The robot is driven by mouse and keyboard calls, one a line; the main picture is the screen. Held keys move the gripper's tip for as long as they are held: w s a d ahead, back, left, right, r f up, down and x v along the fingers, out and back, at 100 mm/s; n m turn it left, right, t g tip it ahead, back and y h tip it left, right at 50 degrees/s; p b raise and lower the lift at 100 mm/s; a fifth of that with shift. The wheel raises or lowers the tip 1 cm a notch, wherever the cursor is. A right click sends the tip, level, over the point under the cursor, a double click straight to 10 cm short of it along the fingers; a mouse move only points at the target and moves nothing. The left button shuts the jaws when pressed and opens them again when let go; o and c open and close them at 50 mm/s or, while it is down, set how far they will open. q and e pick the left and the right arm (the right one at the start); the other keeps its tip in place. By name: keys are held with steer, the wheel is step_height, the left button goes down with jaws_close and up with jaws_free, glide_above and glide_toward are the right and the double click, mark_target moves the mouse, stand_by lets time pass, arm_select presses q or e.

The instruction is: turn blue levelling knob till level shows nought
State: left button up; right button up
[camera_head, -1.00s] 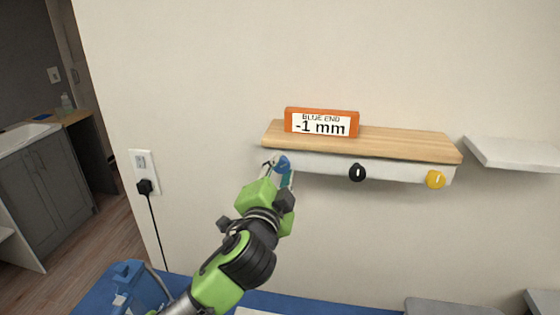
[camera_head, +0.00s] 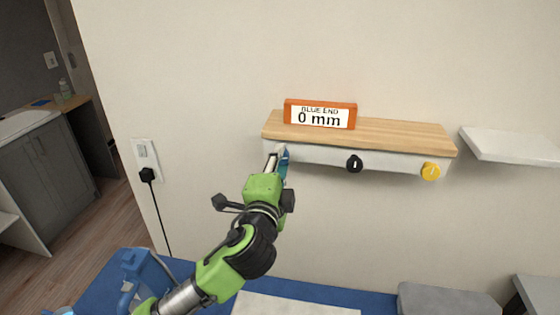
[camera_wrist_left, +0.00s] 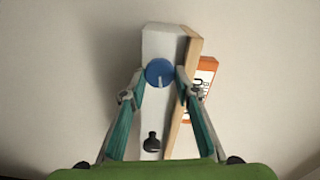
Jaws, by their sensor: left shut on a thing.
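The orange level display (camera_head: 320,114) stands on the wooden shelf (camera_head: 390,133) and reads "BLUE END 0 mm". The blue levelling knob (camera_wrist_left: 160,73) is on the left end of the shelf's white front rail; its white mark points roughly along the rail in the left wrist view. My left gripper (camera_head: 279,152) is at this knob, with its two fingers (camera_wrist_left: 160,78) shut on either side of it. In the head view the gripper mostly hides the knob. My right gripper is in neither view.
A black knob (camera_head: 355,163) and a yellow knob (camera_head: 431,171) sit further right on the same rail. A pale wall shelf (camera_head: 510,145) is at the right. A wall socket (camera_head: 146,160) with a black plug and cord is at the left.

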arm_select(q)
steer(key=o, duration=1.1)
steer(key=shift+s, duration=0.1)
steer(key=s+a, duration=0.2)
steer(key=s, duration=0.9)
steer(key=shift+s, duration=0.3)
steer(key=shift+a+f, duration=0.1)
